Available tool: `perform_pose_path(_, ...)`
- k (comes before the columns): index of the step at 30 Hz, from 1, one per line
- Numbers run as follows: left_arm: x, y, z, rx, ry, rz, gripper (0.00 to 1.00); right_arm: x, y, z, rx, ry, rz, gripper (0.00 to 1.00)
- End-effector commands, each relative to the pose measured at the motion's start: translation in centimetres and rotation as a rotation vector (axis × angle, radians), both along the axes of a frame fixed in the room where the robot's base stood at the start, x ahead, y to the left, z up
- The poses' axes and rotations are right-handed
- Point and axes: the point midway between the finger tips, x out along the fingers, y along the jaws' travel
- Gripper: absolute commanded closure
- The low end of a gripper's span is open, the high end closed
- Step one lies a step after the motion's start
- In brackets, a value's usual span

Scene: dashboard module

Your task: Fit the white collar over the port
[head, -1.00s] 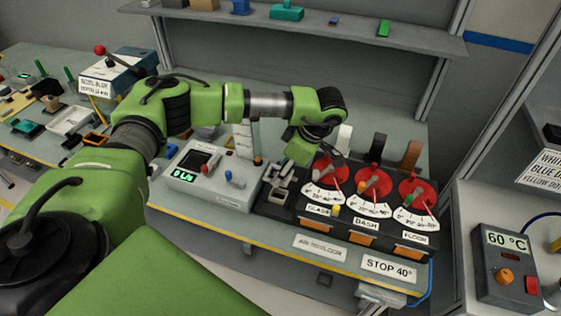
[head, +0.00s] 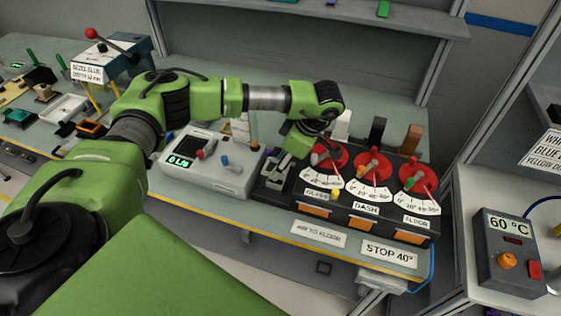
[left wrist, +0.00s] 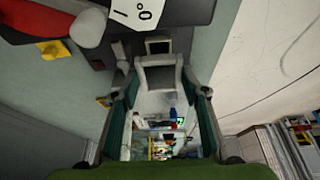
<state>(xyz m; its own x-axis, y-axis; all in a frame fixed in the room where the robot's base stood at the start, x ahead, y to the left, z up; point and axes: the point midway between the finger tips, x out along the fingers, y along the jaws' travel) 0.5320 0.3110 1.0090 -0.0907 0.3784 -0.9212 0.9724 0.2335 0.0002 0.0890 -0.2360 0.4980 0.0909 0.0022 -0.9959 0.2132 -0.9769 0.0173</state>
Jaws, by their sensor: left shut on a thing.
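My left gripper (head: 277,172) is at the left end of the dark dashboard module (head: 345,221), beside the leftmost red dial. It points down there and is shut on a pale piece. In the left wrist view a grey-white frame-like piece (left wrist: 158,75), likely the white collar, sits between the fingers (left wrist: 160,105). A smaller dark, pale-edged square (left wrist: 158,46) shows just beyond it and may be the port. I cannot tell whether the two touch. The head view is too small to show the port clearly. My right gripper is not in view.
The module carries several controls, including red dials (head: 374,164) close to the gripper's right. A grey display box (head: 215,172) stands close on the left. A shelf (head: 310,18) runs behind. A 60 °C box (head: 509,258) stands on the right bench.

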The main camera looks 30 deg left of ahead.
Motion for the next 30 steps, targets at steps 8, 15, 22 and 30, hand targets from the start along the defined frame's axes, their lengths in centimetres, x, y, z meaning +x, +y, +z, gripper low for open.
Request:
perform_pose_path(8,0.0,0.0,-2.5,0.0,0.0,0.0,0.68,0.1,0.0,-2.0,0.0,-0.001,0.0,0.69)
perform_pose_path(15,0.0,0.0,-2.6,0.0,-0.001,0.0,0.68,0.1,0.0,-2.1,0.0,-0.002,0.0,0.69)
perform_pose_path(22,0.0,0.0,-2.6,0.0,-0.001,0.0,0.68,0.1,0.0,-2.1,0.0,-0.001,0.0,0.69)
perform_pose_path(30,0.0,0.0,-2.7,0.0,-0.001,0.0,0.68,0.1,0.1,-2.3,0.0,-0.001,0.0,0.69)
